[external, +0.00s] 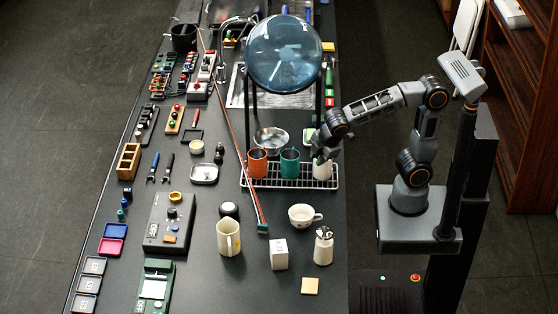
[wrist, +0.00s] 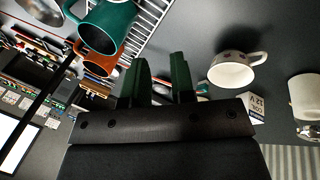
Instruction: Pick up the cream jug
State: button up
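The cream jug (external: 228,238), a tall cream-coloured vessel with a handle and faint markings, stands upright on the dark counter in the external view. I do not make it out in the wrist view. My gripper (external: 322,152) is well up and to the right of it in the picture, over the right end of the wire rack, close above a white mug (external: 322,171). In the wrist view the two green fingers of my gripper (wrist: 161,78) are apart with nothing between them.
An orange mug (external: 257,161) and a teal mug (external: 290,163) stand on the wire rack (external: 262,186). A large blue globe (external: 285,53) stands behind.

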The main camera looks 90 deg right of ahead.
jog(key=w+a+r+n+h, duration=0.1)
jog(key=w+a+n+h, duration=0.1)
jog(key=w+a+n, duration=0.5)
jog(key=n+t+h+p, duration=0.1)
jog(key=n+t+p, duration=0.2)
jog(key=n+t, duration=0.95)
send_near(229, 241)
jog(key=s+a+r+n+g, duration=0.2)
jog(key=s+a+n+g, duration=0.1)
jog(key=n+g, duration=0.1)
jog(key=p+x, duration=0.1)
jog(key=x, duration=0.6)
jog(key=shift+w+f, duration=0.15)
jog(key=shift+w, duration=0.2)
jog(key=shift+p+x, duration=1.3)
jog(key=shift+x, duration=1.3)
jog(key=shift+s+d, duration=0.1)
jog(key=shift+c, duration=0.4)
grip_shut()
